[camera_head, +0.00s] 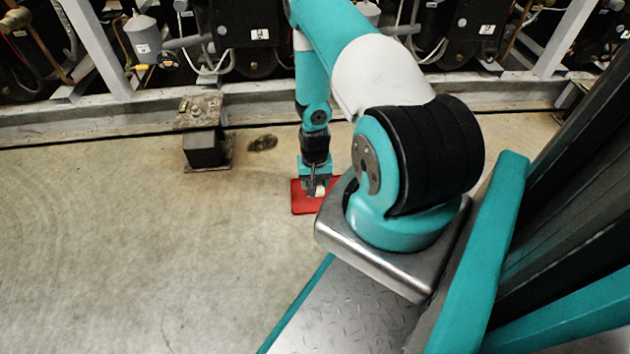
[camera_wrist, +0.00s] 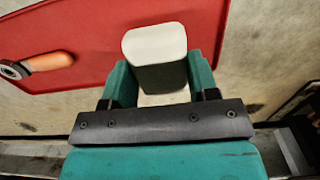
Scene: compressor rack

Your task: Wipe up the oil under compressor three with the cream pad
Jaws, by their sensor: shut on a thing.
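The cream pad (camera_wrist: 154,45) is a pale block held between the teal fingers of my gripper (camera_wrist: 160,80). In the head view my gripper (camera_head: 316,184) points down over a red tray or mat (camera_head: 301,206), with a bit of the pad (camera_head: 320,191) showing. I cannot tell whether the pad touches the red surface. A dark oil spot (camera_head: 262,143) lies on the floor, left of and beyond my gripper, near the rack's lower beam. Compressors stand in the rack behind; one bears a small white label (camera_head: 260,34) whose number I cannot read surely.
A dark pedestal (camera_head: 205,145) with a worn plate top stands left of the oil spot. A tool with an orange handle (camera_wrist: 48,62) lies on the red surface (camera_wrist: 90,35). The rack's rail (camera_head: 90,130) runs along the back. The floor at left is clear.

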